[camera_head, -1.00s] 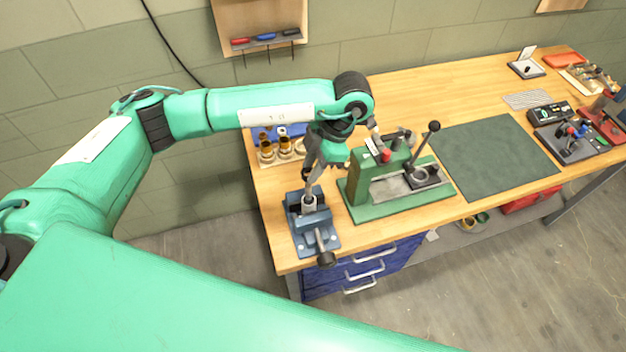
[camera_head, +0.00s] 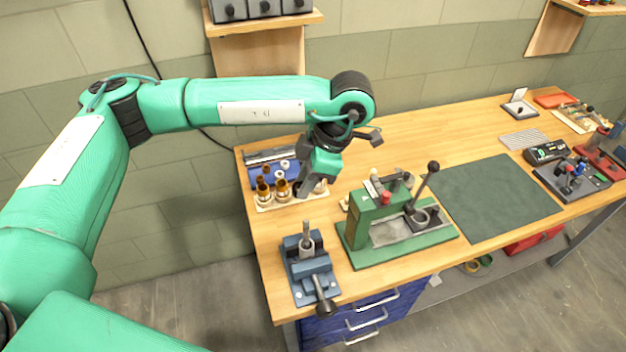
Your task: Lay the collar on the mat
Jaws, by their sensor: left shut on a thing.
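My left gripper (camera_head: 304,189) points down at the right end of a wooden holder (camera_head: 292,200). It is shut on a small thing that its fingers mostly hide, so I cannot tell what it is. Brass-coloured round pieces (camera_head: 282,190) stand in the holder just left of the fingers. I cannot pick out the collar for certain. The dark green mat (camera_head: 495,197) lies flat and bare on the right half of the bench, well away from the gripper. My right gripper is not in view.
A blue vise (camera_head: 311,275) at the front left holds an upright grey cylinder (camera_head: 306,246). A green press (camera_head: 395,230) with a raised lever stands between gripper and mat. Tools and trays (camera_head: 572,180) crowd the bench's right end.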

